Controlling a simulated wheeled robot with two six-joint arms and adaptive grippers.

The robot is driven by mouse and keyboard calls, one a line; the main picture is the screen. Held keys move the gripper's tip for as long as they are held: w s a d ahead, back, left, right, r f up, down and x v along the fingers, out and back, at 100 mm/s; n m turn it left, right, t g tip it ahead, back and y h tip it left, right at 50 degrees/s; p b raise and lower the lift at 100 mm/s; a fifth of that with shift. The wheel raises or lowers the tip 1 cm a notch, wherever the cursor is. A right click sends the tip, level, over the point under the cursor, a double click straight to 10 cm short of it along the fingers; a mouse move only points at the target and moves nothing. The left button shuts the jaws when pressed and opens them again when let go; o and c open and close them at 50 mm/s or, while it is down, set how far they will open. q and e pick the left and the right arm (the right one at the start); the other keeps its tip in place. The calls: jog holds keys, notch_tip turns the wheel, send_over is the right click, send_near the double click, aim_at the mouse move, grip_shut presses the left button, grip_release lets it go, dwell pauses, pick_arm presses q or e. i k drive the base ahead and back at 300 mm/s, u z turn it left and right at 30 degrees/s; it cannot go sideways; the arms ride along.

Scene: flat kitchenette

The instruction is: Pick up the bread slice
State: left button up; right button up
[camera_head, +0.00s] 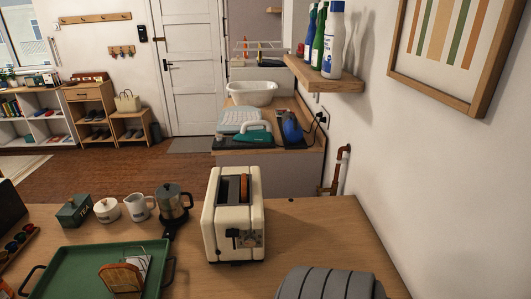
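A bread slice (122,278) with a brown crust stands in a light rack on the green tray (75,274) at the lower left. A cream toaster (233,240) stands right of the tray, and a brown slice-like piece (245,188) shows in one of its slots. I cannot tell how deep that piece sits. Neither of my grippers is in view.
A dark kettle (173,202), a white jug (139,207), a white pot (107,210) and a green tea box (73,211) stand behind the tray. A grey ribbed rounded object (328,284) is at the front right. The wooden counter (305,225) is clear right of the toaster.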

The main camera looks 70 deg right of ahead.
aim_at(244, 180)
jog(key=z, duration=0.15)
jog(key=i, duration=0.75)
jog(key=z, duration=2.55)
jog(key=k, duration=0.35)
jog(key=u, duration=0.8)
